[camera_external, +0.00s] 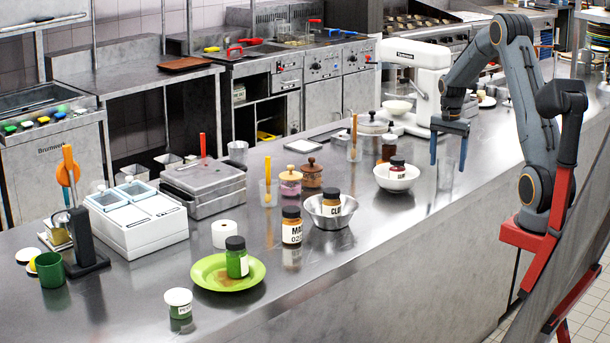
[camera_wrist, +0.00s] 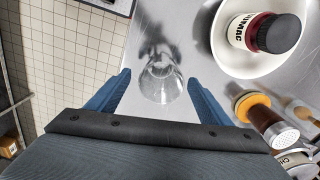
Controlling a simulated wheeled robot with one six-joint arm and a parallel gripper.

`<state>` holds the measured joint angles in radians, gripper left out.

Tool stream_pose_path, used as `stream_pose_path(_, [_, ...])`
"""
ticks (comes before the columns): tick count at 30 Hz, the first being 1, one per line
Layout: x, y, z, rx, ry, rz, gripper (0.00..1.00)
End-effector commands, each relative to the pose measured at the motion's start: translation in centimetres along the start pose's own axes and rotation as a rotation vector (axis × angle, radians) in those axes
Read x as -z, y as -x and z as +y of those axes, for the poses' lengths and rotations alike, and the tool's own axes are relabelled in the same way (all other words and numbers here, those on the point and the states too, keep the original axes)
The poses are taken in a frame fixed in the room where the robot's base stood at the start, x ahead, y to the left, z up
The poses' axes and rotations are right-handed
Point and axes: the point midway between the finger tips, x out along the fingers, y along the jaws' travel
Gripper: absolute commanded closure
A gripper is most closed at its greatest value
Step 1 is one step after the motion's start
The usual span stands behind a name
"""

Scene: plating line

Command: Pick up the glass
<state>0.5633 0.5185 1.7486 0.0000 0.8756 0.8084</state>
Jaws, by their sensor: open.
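A clear glass (camera_external: 446,176) stands on the steel counter (camera_external: 365,225), near the right end by my arm. It also shows in the wrist view (camera_wrist: 160,82), where I look down on it and its outline is faint against the shiny steel. My gripper (camera_external: 449,162) points down over the glass with its blue fingers apart. In the wrist view the two fingers of my gripper (camera_wrist: 158,82) are on either side of the glass, with room between each finger and its wall. I cannot tell how far the fingertips reach down beside it.
A white bowl (camera_external: 383,181) holding a dark-capped spice jar (camera_external: 396,165) stands left of the glass. An orange-topped shaker (camera_wrist: 262,112) is close to the right finger in the wrist view. Free steel lies in front of the glass, towards the counter edge.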

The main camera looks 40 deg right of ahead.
Motion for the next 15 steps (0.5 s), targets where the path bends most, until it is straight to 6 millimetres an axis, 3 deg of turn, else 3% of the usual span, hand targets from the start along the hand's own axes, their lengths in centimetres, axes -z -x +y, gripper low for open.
stream_pose_path(6, [-0.1, -2.6, -0.1, 0.000, 0.001, 0.000, 0.27])
stream_pose_path(15, [-0.1, -3.1, -0.1, 0.001, 0.001, 0.001, 0.27])
